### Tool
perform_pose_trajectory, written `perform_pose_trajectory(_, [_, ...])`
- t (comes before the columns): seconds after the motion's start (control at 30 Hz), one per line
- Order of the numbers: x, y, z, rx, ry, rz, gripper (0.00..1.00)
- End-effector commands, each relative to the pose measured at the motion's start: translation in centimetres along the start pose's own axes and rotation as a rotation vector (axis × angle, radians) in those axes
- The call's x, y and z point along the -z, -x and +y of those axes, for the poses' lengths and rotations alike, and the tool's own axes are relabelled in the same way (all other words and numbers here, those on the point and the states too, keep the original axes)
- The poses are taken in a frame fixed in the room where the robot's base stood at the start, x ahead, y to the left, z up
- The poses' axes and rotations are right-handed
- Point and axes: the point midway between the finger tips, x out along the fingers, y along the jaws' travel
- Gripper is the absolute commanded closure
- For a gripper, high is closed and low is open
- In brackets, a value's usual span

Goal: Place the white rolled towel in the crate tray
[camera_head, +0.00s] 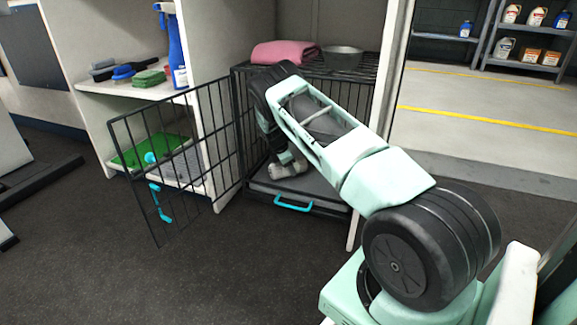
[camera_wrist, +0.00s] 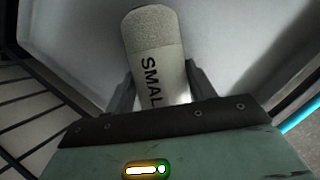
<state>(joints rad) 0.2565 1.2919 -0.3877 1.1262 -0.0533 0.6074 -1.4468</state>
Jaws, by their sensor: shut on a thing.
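The white rolled towel (camera_wrist: 153,40), with a band lettered "SMAL", is between the fingers of my gripper (camera_wrist: 160,78) in the wrist view. My gripper is shut on it. In the head view the towel (camera_head: 290,170) shows low inside the open wire crate, just above or touching the grey crate tray (camera_head: 325,190); I cannot tell which. The tray has a cyan handle (camera_head: 294,203) at its front edge. The tray's pale surface (camera_wrist: 225,35) lies behind the towel in the wrist view. My arm hides part of the crate's inside.
The crate door (camera_head: 180,165) stands open to the left. A pink towel (camera_head: 285,52) and a grey bowl (camera_head: 343,57) sit on the crate top. Side shelves hold brushes, a green cloth (camera_head: 148,78) and a blue spray bottle (camera_head: 178,50). The floor in front is clear.

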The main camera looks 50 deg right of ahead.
Motion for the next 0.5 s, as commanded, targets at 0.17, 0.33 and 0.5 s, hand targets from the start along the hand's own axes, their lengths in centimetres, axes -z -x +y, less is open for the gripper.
perform_pose_trajectory(0.17, [0.09,-0.24,-0.03,0.0,0.0,0.0,0.73])
perform_pose_trajectory(0.33, [0.22,-0.53,-0.07,-0.001,0.0,0.0,0.73])
perform_pose_trajectory(0.5, [0.35,-0.85,-0.12,-0.001,0.0,0.0,0.73])
